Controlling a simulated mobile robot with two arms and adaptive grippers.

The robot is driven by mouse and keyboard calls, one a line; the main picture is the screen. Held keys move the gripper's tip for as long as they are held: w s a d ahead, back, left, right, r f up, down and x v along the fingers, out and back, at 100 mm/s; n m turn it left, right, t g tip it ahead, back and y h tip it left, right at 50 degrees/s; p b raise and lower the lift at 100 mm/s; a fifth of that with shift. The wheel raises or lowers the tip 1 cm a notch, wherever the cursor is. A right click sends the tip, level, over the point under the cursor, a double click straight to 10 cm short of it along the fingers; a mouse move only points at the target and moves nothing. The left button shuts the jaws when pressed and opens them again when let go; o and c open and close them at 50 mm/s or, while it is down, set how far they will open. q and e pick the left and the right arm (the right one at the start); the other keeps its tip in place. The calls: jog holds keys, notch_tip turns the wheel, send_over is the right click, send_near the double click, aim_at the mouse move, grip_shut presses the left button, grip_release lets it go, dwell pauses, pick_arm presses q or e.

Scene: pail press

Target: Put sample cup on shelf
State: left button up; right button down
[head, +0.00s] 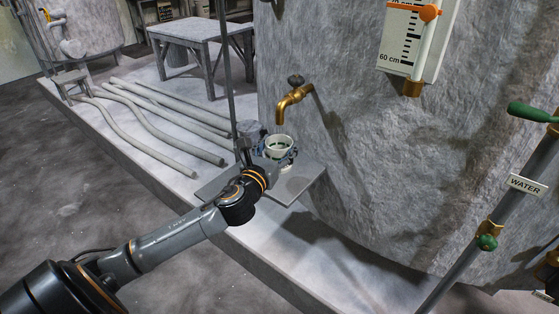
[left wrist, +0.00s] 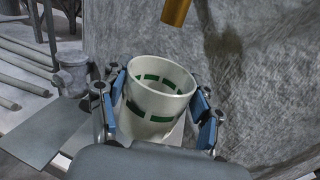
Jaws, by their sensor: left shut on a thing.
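The sample cup (head: 279,147) is a small white open cup with green marks around its wall. My left gripper (head: 277,157) is shut on it, below the brass tap (head: 292,100). In the left wrist view the cup (left wrist: 157,95) stands upright between the blue-padded fingers of my left gripper (left wrist: 158,112). A flat grey shelf plate (head: 298,184) lies under the cup, beside the big stone-like tank; whether the cup touches it I cannot tell. My right gripper is not in view.
The big tank (head: 370,170) stands close behind the cup. A grey cylindrical fitting (head: 250,132) stands left of the cup, near a thin upright pole. A pipe labelled WATER (head: 495,215) rises at the right. Long pipes (head: 150,130) and a table (head: 200,28) are further back.

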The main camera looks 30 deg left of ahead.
aim_at(280, 159)
pick_arm(q)
jog(key=shift+w+a+f, duration=0.25)
jog(key=shift+w+f, duration=0.2)
jog(key=shift+f, duration=0.15)
jog(key=shift+w+a+f, duration=0.2)
jog(key=shift+w+f, duration=0.2)
jog(key=shift+f, duration=0.15)
jog(key=shift+w+f+b, duration=0.1)
jog(key=shift+f+b, duration=0.3)
jog(key=shift+f, duration=1.2)
jog(key=shift+f, duration=0.1)
jog(key=o, duration=1)
